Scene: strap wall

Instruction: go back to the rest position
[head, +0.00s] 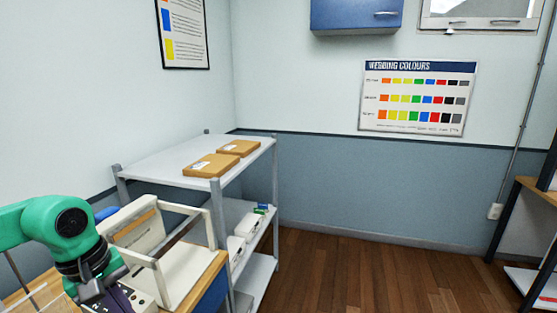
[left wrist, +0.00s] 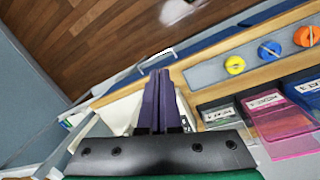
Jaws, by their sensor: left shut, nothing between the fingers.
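My left gripper (head: 112,300) is at the lower left of the head view, low over the wooden bench (head: 203,273), and its tip runs near the bottom edge. In the left wrist view its two dark purple fingers (left wrist: 160,80) lie together, shut and empty. The fingers point towards the bench edge and the wooden floor. My right gripper is in neither view.
A white open frame (head: 175,268) stands on the bench beside my left arm. Behind it is a grey shelf rack (head: 180,157) with two cardboard boxes (head: 210,165). The wrist view shows coloured discs (left wrist: 270,48) and a pink bin (left wrist: 280,130). The floor (head: 350,275) is clear.

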